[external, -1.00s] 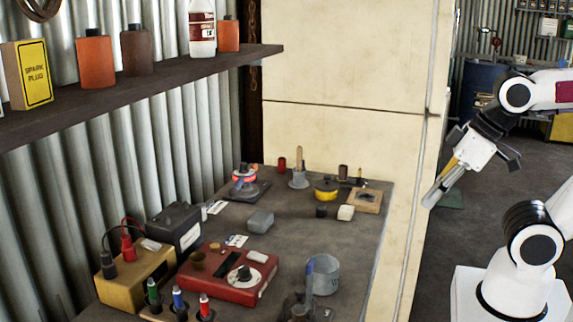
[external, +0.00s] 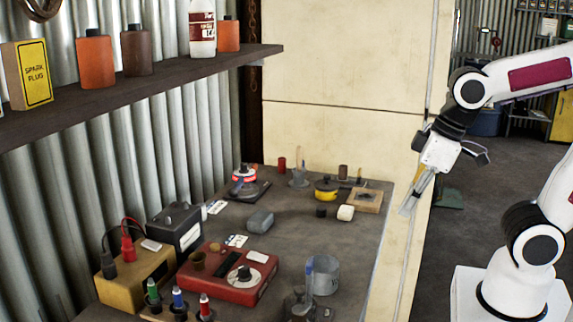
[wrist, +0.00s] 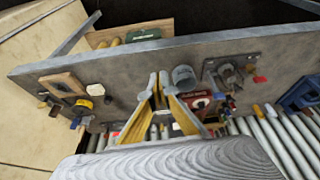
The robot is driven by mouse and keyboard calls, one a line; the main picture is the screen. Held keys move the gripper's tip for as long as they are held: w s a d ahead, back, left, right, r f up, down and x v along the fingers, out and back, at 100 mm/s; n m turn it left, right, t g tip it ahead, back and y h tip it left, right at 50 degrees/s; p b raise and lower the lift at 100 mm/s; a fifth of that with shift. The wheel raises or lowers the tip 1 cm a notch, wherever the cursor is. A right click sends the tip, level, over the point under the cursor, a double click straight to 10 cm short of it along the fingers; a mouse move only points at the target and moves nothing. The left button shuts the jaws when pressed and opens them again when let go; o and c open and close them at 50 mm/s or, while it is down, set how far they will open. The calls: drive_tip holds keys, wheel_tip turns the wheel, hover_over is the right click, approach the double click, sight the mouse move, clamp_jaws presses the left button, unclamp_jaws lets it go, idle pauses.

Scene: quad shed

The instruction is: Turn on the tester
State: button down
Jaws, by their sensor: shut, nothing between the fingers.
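A red box with a round white dial and black knob (external: 244,274) lies on the bench, in the lower middle of the external view. To its left is a yellow box (external: 135,277) with red and black leads on top. I cannot tell for certain which of them is the tester. My gripper (external: 408,207) is shut and empty, pointing down and left at the bench's right edge, well apart from both boxes. In the wrist view, my gripper (wrist: 159,79) has its fingertips together above the bench, and a red thing behind it is partly hidden.
The grey bench (external: 300,235) holds a metal cup (external: 325,276), several screwdrivers, a black battery-like case (external: 175,226), a yellow round tin (external: 327,188) and a wooden tray (external: 365,201). A shelf (external: 150,85) overhangs the left. The bench's right-hand strip is fairly clear.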

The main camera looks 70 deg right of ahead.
hover_over(251, 254)
drive_tip(key=s, duration=0.9)
drive_tip(key=f, duration=0.1)
drive_tip(key=shift+m, duration=0.4)
drive_tip(key=w+r, duration=0.1)
drive_tip(key=w, duration=0.1)
drive_tip(key=w+r, duration=0.2)
drive_tip(key=shift+s+x, duration=0.15)
drive_tip(key=shift+x, duration=3.3)
drive_tip(key=shift+s+x, duration=0.15)
drive_tip(key=shift+x, duration=3.3)
drive_tip(key=shift+d+f, duration=0.15)
drive_tip(key=shift+f, duration=0.1)
